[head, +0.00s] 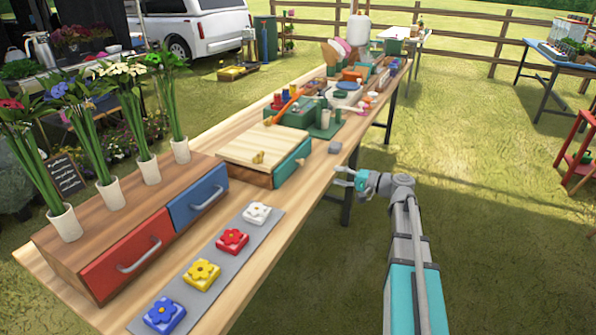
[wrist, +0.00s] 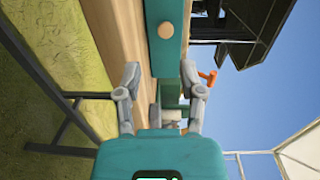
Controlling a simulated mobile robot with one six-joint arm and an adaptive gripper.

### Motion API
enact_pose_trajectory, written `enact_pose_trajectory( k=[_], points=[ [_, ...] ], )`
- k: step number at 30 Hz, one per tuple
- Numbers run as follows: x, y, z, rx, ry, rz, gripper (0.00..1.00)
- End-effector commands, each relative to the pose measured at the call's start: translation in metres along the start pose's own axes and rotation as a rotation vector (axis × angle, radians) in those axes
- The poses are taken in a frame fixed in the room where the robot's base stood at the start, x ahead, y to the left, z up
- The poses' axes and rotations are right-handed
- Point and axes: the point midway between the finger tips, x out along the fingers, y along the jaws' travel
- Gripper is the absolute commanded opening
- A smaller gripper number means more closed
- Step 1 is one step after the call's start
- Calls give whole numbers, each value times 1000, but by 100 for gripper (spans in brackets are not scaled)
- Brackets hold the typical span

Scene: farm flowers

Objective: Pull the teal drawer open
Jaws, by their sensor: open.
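The teal drawer (head: 291,163) is the front of a small wooden box (head: 258,147) on the long table. It looks shut. In the wrist view the teal drawer front (wrist: 168,58) shows at the top, with a round wooden knob (wrist: 166,30). My gripper (head: 343,177) is open and empty, off the table's right edge and to the right of the drawer. In the wrist view my gripper (wrist: 162,76) has its two fingers spread, with the knob above the gap between them. The fingers do not appear to touch the knob or drawer.
A small grey block (head: 335,147) lies on the table near the drawer. A red drawer (head: 128,255), a blue drawer (head: 198,196) and a grey strip (head: 215,267) with flower tiles are nearer.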

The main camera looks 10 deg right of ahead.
Motion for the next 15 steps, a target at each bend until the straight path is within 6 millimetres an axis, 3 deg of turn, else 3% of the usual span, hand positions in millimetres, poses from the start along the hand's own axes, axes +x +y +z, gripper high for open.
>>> enact_pose_trajectory(
  k=[5,15],
  points=[
    [-7,1,-10,11,19,-47,51],
    [-3,-1,-9,12,14,-51,51]
  ],
)
